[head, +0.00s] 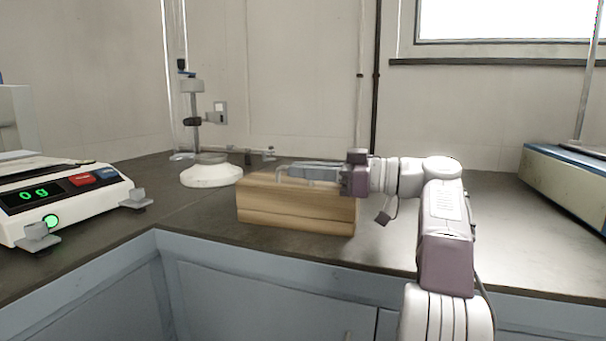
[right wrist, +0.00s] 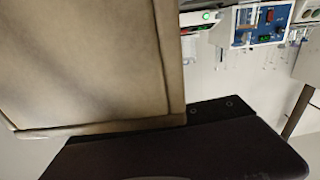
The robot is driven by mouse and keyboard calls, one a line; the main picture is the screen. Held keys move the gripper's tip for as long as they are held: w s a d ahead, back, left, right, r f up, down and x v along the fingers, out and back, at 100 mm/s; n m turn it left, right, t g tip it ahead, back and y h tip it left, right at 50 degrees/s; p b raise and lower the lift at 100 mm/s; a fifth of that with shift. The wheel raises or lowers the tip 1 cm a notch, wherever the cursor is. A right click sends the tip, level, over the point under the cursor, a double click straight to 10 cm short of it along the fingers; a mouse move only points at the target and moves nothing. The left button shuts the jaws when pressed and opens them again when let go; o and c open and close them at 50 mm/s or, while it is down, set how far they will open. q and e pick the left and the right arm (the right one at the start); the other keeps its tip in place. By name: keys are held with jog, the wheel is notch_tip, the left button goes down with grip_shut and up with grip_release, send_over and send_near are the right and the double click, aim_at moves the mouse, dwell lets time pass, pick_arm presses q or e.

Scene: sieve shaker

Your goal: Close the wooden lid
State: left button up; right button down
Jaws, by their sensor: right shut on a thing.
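The wooden box (head: 297,221) stands on the dark counter near its front edge, in the middle of the head view. Its wooden lid (head: 290,199) lies over the base, with a seam running along the front. I cannot tell whether a small gap is left there. My right gripper (head: 286,174) reaches in from the right across the top of the box, shut on the lid. The fingertips' contact is hard to see. In the right wrist view a broad tan wooden face (right wrist: 90,60) fills the upper left, close to the dark gripper. My left gripper is not in view.
A white scale (head: 70,205) reading 0 g stands at the left. A blue and cream device (head: 565,180) stands at the far right. The counter right of the box is clear.

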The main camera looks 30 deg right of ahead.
dwell(0.3)
jog(key=c, duration=1.5)
grip_release()
jog(key=p+v, duration=0.3)
jog(key=v, duration=0.5)
jog(key=shift+s+d+r, duration=0.1)
jog(key=shift+d, duration=0.1)
jog(key=shift+s+d, duration=0.25)
jog(key=shift+s, duration=0.05)
jog(key=shift+f, duration=0.2)
